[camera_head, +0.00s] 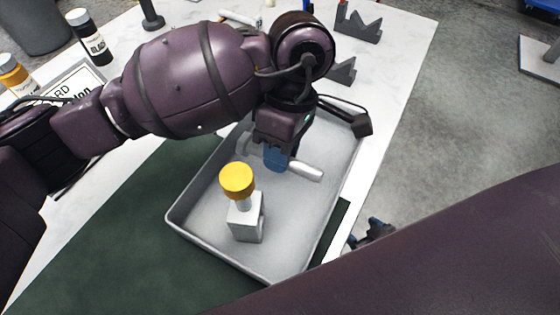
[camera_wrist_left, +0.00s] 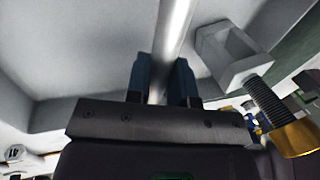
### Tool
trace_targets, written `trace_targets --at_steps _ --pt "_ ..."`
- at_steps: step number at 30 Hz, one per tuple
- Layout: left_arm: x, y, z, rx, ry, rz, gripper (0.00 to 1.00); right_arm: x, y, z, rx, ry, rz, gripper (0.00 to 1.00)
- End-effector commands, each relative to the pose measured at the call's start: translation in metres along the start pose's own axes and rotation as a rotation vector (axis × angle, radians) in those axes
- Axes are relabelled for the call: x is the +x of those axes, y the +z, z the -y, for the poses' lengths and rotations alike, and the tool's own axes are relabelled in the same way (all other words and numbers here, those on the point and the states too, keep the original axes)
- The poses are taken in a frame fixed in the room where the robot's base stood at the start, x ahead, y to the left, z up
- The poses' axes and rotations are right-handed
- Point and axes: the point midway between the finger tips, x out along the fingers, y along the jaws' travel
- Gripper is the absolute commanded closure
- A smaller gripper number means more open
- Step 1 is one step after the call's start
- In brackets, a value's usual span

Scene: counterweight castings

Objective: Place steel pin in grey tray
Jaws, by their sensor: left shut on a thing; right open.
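The steel pin (camera_head: 306,170) is a smooth pale rod inside the grey tray (camera_head: 178,222), near its far half. My left gripper (camera_head: 277,158) is shut on the pin with blue fingers and hides part of it. In the left wrist view the pin (camera_wrist_left: 175,32) runs up from between the two fingers (camera_wrist_left: 160,85). I cannot tell whether the pin touches the tray floor. My right gripper (camera_head: 371,231) shows small beyond the tray's right side, mostly hidden behind my right arm; it is open.
A grey block (camera_head: 246,220) with a yellow knob (camera_head: 237,179) stands in the tray's near half, close to the pin. Notched grey blocks (camera_head: 358,26) stand on the white table at the back. Bottles (camera_head: 90,38) and a sign (camera_head: 72,84) stand at the left.

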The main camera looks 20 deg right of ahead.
Motion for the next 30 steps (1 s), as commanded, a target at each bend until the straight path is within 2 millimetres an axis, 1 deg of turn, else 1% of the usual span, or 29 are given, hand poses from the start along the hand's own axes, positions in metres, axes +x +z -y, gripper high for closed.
trace_targets --at_steps 6,9,15,22,23,24,27,30 --pt "0.029 0.0 -0.009 0.001 -0.006 0.004 1.0 0.002 0.007 0.001 -0.001 -0.003 0.011 0.38" --pt "0.037 0.0 -0.011 0.001 -0.004 0.003 1.0 0.003 0.007 0.001 -0.002 -0.004 0.011 0.38" --pt "0.036 0.0 -0.011 0.001 0.0 0.0 1.0 0.004 0.003 0.001 -0.002 -0.004 0.004 0.38" --pt "0.04 0.0 -0.013 0.0 -0.001 0.0 1.0 0.004 0.006 0.001 -0.002 -0.004 0.009 0.38" --pt "0.04 0.0 -0.013 0.0 -0.001 0.0 0.74 0.004 0.006 0.001 -0.002 -0.004 0.009 0.38" --pt "0.04 0.0 -0.013 0.0 -0.001 0.0 0.67 0.004 0.006 0.001 -0.002 -0.004 0.009 0.38" --pt "0.04 0.0 -0.013 0.0 -0.001 0.0 0.53 0.004 0.006 0.001 -0.002 -0.004 0.01 0.38" --pt "0.04 0.0 -0.013 0.0 -0.001 0.0 0.53 0.004 0.007 0.001 -0.002 -0.003 0.011 0.38"
